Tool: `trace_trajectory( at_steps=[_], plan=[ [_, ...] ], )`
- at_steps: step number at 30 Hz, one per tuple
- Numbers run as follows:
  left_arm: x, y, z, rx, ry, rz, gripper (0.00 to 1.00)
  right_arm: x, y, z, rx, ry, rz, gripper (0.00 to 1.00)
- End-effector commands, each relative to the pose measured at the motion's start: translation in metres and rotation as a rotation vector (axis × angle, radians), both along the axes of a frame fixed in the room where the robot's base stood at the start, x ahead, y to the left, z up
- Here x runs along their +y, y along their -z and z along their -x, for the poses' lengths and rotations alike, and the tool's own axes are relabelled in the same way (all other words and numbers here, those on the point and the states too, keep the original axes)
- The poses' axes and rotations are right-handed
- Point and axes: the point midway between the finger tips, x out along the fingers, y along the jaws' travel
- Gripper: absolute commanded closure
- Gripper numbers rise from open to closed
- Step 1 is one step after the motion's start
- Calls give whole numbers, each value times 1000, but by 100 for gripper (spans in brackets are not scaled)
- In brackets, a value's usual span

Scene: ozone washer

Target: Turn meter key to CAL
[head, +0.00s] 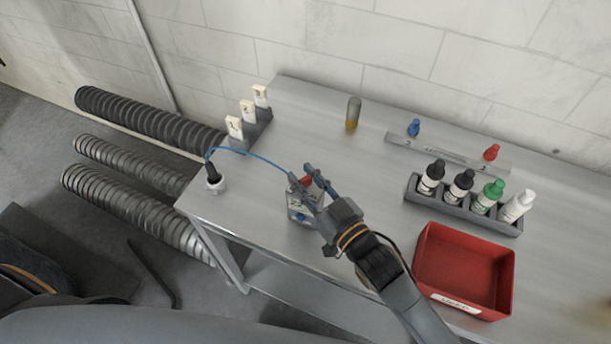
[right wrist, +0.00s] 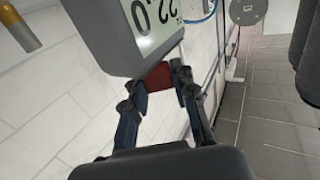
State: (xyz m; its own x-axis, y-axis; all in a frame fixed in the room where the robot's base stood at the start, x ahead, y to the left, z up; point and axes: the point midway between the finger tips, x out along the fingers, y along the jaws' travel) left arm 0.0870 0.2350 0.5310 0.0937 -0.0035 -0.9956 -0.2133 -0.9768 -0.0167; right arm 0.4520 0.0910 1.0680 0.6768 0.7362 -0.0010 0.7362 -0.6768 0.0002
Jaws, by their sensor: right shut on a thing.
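The meter (head: 296,211) is a small grey box standing near the left front of the metal table. In the right wrist view, the meter (right wrist: 105,32) shows a display reading 22.0. A red key (head: 306,182) is at its upper right side in the head view, and the red key (right wrist: 158,77) also shows below the meter's edge in the wrist view. My right gripper (head: 312,182) is shut on the red key, one finger on each side. Its fingertips (right wrist: 160,85) partly hide the key. The key's position marks cannot be read. My left gripper is not in view.
A blue cable (head: 250,154) runs from the meter to a black probe (head: 212,173) at the table's left edge. A red bin (head: 465,262) and a bottle rack (head: 460,210) stand to the right. A vial (head: 353,112) stands behind. Bare table surrounds the meter.

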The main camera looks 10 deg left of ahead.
Motion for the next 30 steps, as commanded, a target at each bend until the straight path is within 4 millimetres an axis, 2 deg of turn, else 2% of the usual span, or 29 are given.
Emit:
trace_trajectory(
  at_steps=[11,30],
  plan=[
    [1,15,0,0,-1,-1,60,-2,4,-3,-6,-275,11,100],
    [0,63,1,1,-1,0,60,0,4,-2,-5,-736,6,100]
  ],
)
